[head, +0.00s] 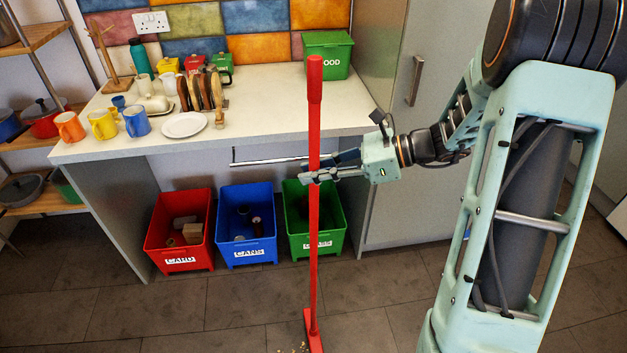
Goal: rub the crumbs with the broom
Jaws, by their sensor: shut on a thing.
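The broom (314,240) is red and stands upright in the head view, with its long handle running from above the counter edge down to the floor. Its head (314,335) is at the bottom of the picture, on or close to the floor and partly cut off. My gripper (318,172) is shut on the broom handle around its middle. The crumbs (301,349) show as small tan specks at the bottom edge, just left of the broom head. Most of the crumb patch may lie out of view.
A red bin (181,259), a blue bin (246,258) and a green bin (316,250) stand under the counter (260,135), behind the broom. Mugs, a plate (184,125) and a green food box (328,68) are on the counter. The tiled floor (170,310) at front left is clear.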

